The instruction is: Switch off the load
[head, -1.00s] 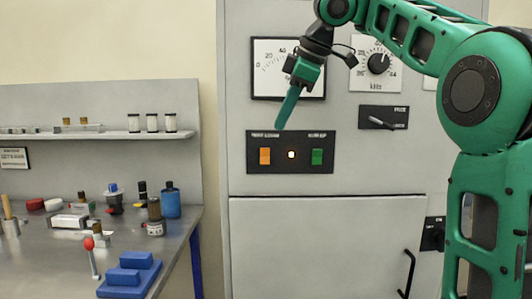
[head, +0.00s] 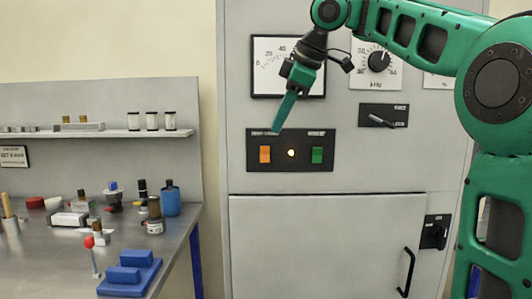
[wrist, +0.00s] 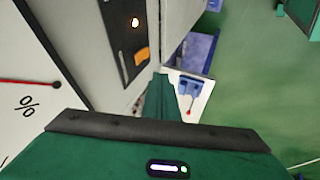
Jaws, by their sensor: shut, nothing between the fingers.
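A black panel (head: 342,158) on the grey cabinet carries an orange rocker switch (head: 265,154), a glowing round lamp (head: 291,153) and a green rocker switch (head: 317,155). Their small labels are too blurred to read, so I cannot tell which one belongs to the load. My gripper (head: 276,129) is shut and empty, pointing down, its tip at the panel's top edge just above the orange switch in the picture. In the wrist view, the lit lamp (wrist: 135,22) and the orange switch (wrist: 141,55) show beyond my green fingers (wrist: 160,90), apart from them.
The cabinet also bears a dial gauge (head: 262,85), a round knob (head: 379,62), a small lever switch (head: 378,121) and a rotary switch (head: 438,236). A door handle (head: 407,272) sticks out below. A cluttered workbench (head: 185,225) stands left.

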